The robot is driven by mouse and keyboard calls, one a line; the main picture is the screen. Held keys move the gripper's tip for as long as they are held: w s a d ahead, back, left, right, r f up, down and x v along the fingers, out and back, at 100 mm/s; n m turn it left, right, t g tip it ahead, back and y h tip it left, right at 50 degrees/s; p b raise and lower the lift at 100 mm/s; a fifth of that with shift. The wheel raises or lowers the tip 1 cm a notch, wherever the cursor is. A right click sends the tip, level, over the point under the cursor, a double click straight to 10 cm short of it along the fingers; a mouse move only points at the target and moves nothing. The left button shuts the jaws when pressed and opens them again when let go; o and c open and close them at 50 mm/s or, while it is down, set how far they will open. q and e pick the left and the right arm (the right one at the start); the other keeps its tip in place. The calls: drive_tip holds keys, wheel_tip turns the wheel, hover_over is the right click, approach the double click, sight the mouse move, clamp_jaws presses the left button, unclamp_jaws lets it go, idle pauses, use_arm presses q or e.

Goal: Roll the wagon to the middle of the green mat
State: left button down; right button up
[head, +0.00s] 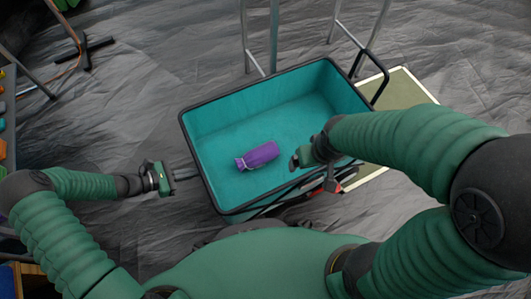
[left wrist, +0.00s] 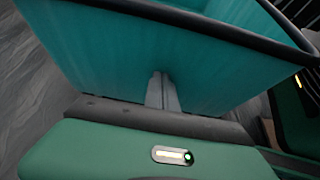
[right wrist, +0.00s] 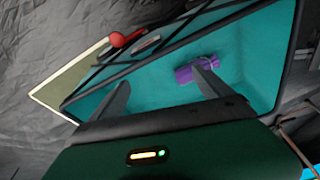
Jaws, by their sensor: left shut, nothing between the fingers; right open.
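The wagon is a teal fabric box (head: 215,120) with a black rim, in the middle of the head view. A purple bundle (head: 262,153) lies inside it. The green mat (head: 405,95), with a pale border, is on the floor to the right, partly hidden by the wagon and my right arm. My left gripper (head: 196,171) is shut and empty at the wagon's left side; its fingers point at the teal wall in the left wrist view (left wrist: 163,90). Whether they touch is unclear. My right gripper (right wrist: 162,80) is open over the wagon's right front edge.
A black handle (head: 380,75) rises at the wagon's far right corner. Metal legs (head: 273,35) stand close behind the wagon. A red part (right wrist: 125,38) shows by the wagon's edge near the mat. Wrinkled grey floor (head: 130,90) lies open to the left.

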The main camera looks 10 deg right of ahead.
use_arm(q)
drive_tip(key=w+d, duration=0.2)
drive_tip(key=d, duration=0.6)
drive_tip(key=w+d, duration=0.2)
drive_tip(key=d, duration=0.6)
drive_tip(key=w+d, duration=0.2)
drive_tip(key=d, duration=0.7)
drive_tip(key=shift+w+d+f, duration=0.1)
drive_tip(key=shift+w+f, duration=0.05)
drive_tip(key=shift+w, duration=0.1)
drive_tip(key=w+d+b, duration=0.2)
drive_tip(key=d+b, duration=0.3)
drive_tip(key=d, duration=0.5)
drive_tip(key=w+d+b, duration=0.3)
drive_tip(key=d+b, duration=0.2)
drive_tip(key=d, duration=0.6)
drive_tip(key=shift+w, duration=0.35)
drive_tip(key=shift+d, duration=0.15)
